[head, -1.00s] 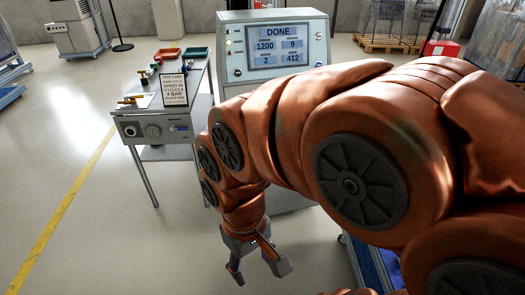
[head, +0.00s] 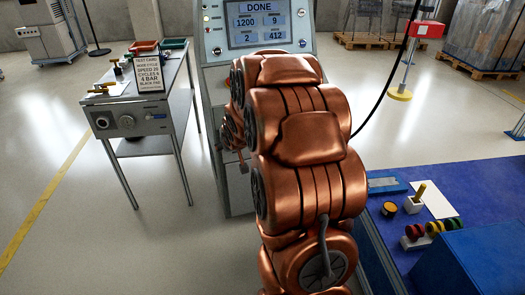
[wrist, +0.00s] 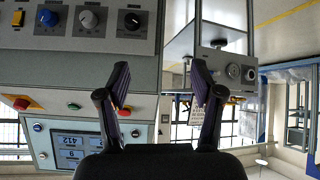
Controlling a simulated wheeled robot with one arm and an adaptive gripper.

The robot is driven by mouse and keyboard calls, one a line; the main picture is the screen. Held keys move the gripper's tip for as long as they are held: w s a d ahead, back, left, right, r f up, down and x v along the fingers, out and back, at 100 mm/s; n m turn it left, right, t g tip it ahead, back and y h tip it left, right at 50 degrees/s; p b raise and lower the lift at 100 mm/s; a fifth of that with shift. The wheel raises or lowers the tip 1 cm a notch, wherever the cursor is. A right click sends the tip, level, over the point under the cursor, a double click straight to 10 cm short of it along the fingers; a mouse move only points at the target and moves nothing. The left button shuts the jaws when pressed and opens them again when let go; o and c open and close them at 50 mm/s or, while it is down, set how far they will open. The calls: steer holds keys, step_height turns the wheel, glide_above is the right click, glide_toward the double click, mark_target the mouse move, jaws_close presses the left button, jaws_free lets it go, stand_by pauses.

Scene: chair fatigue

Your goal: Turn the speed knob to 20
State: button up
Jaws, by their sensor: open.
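In the wrist view, which looks upside down, a grey control panel carries a blue knob (wrist: 48,17), a grey knob (wrist: 89,19) and a black knob (wrist: 132,20) with scale marks around them. Their labels are too small to read, so I cannot tell which is the speed knob. My gripper (wrist: 160,82) is open and empty, apart from these knobs. In the head view my arm hides most of the gripper and the lower console. The console screen (head: 258,22) reads DONE, 1200, 9, 2 and 412. A test card (head: 148,80) shows a speed line that seems to read 20.
A side table (head: 150,110) with trays, brass fittings and front dials stands left of the console. A blue bench (head: 385,165) with small parts is at the right. A red and yellow stop button (wrist: 18,18) is on the panel.

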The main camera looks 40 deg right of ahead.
steer(key=w+d+f+m+t+h+b, duration=0.15)
steer(key=d+f+t+b, duration=0.35)
steer(key=d+f, duration=0.5)
steer(key=w+d+f+m+t+h+b, duration=0.15)
steer(key=d+f+t+b, duration=0.25)
steer(key=d+f+b, duration=0.55)
steer(key=w+d+r+n+p, duration=0.1)
steer(key=w+d+r+p, duration=0.1)
steer(key=w+d, duration=0.3)
steer(key=shift+w+d+y, duration=0.25)
steer(key=shift+w+y, duration=0.05)
steer(key=shift+w, duration=0.95)
steer(key=shift+c, duration=0.3)
steer(key=c, duration=1.1)
